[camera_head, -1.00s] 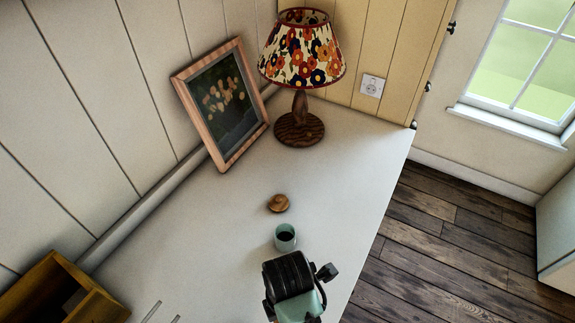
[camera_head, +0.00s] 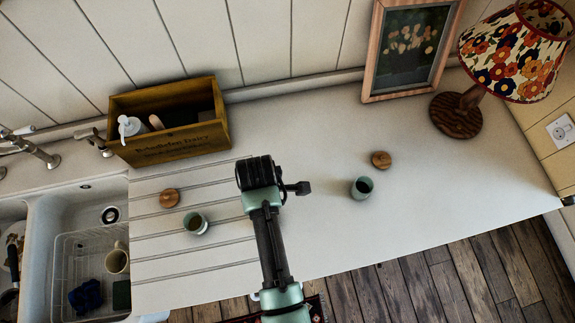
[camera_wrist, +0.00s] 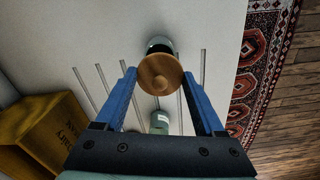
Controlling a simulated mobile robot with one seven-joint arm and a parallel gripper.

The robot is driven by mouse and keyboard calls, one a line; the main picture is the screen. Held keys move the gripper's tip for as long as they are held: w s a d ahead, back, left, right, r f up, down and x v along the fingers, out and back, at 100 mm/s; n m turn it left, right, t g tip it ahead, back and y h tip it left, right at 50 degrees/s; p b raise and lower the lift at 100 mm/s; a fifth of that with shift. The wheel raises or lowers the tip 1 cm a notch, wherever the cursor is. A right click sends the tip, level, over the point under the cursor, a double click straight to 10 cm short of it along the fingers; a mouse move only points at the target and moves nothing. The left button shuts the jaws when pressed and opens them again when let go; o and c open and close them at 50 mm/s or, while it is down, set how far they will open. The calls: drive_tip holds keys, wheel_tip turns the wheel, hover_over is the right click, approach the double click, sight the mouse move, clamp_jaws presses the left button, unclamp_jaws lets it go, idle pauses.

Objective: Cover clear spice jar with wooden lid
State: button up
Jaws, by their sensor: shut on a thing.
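In the wrist view, a round wooden lid (camera_wrist: 160,75) with a small knob is held between the blue fingertips of my gripper (camera_wrist: 159,74). My gripper is shut on the lid. A clear spice jar (camera_wrist: 159,43) shows just past the lid's upper edge, and the lid hides part of it. I cannot tell whether lid and jar touch. In the head view, my gripper's black body (camera_head: 257,175) is over the counter near the grooved part. It hides the fingers, held lid and clear jar there.
A green jar (camera_head: 195,223) and lid (camera_head: 169,198) are on the left counter (camera_head: 300,250). Another jar (camera_head: 362,188) and lid (camera_head: 380,160) stand right. A wooden box (camera_head: 170,140), picture frame (camera_head: 412,45) and lamp (camera_head: 460,115) are behind. The sink (camera_head: 45,215) is far left.

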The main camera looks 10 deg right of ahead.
drive_tip(key=shift+a+f+b, duration=0.1)
drive_tip(key=shift+f+b, duration=2.85)
drive_tip(key=shift+r+p, duration=0.1)
drive_tip(key=shift+p, duration=0.5)
drive_tip(key=shift+f+b, duration=0.5)
drive_tip(key=shift+f, duration=0.2)
drive_tip(key=o, duration=1)
wheel_tip(320, 180, up, 6)
drive_tip(key=p, duration=0.6)
drive_tip(key=shift+r, duration=0.1)
drive_tip(key=shift+r+p, duration=0.5)
drive_tip(key=shift+r, duration=1.95)
